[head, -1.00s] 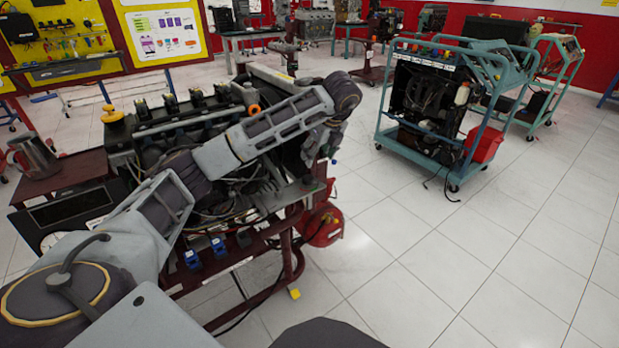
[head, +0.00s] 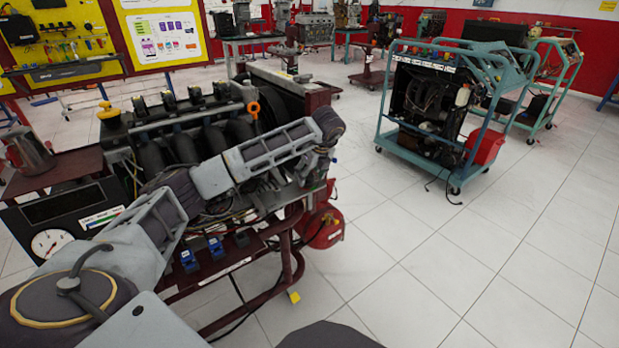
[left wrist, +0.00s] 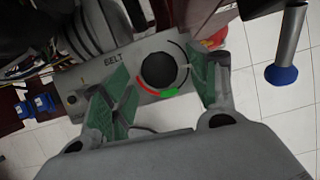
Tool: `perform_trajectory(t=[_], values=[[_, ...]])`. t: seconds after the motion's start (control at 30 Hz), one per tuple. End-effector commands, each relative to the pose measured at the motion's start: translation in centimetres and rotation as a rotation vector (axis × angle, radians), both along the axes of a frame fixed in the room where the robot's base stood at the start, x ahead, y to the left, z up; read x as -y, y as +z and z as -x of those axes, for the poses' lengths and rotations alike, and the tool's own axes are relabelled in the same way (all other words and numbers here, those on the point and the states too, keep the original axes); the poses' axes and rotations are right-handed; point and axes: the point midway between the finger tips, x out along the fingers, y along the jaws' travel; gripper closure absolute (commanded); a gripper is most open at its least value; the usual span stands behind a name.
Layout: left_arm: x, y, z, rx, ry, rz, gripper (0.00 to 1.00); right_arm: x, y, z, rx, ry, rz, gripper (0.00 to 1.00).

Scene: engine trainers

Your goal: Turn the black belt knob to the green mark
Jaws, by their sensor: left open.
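The black belt knob (left wrist: 160,70) sits on a grey panel (left wrist: 72,97) lettered "BELT" in the left wrist view. Below the knob, a red arc (left wrist: 146,87) curves round toward the green mark (left wrist: 168,94), and a thin dark arc runs on the right. No pointer on the knob can be made out. My left gripper (left wrist: 158,76) is open, with green-padded fingers left and right of the knob. Whether they touch it cannot be told. In the head view my arm hides the knob. My right gripper is not in view.
The engine trainer (head: 190,120) stands under my left arm, with hoses and a red frame. A red tank (head: 322,228) is low at its right. A blue-tipped post (left wrist: 281,74) shows right of the gripper. A teal trolley (head: 388,110) stands further right, with clear floor between.

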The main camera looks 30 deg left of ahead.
Motion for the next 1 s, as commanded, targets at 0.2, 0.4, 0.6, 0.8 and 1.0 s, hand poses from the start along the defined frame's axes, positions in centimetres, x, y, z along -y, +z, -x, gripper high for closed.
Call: perform_trajectory(t=[0.2,0.4,0.6,0.8,1.0], values=[[-0.29,-0.73,-0.09,-0.001,0.0,0.0,0.4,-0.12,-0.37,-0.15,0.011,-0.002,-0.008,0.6],[-0.29,-0.73,-0.1,0.0,0.0,0.0,0.4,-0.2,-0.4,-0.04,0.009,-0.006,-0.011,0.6],[-0.29,-0.72,-0.1,0.0,0.0,0.0,0.59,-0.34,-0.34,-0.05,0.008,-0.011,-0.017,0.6],[-0.29,-0.71,-0.1,-0.001,0.0,0.0,0.85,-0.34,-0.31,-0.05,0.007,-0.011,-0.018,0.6],[-0.31,-0.71,-0.08,0.0,-0.006,0.0,0.86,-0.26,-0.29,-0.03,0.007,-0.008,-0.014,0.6]])
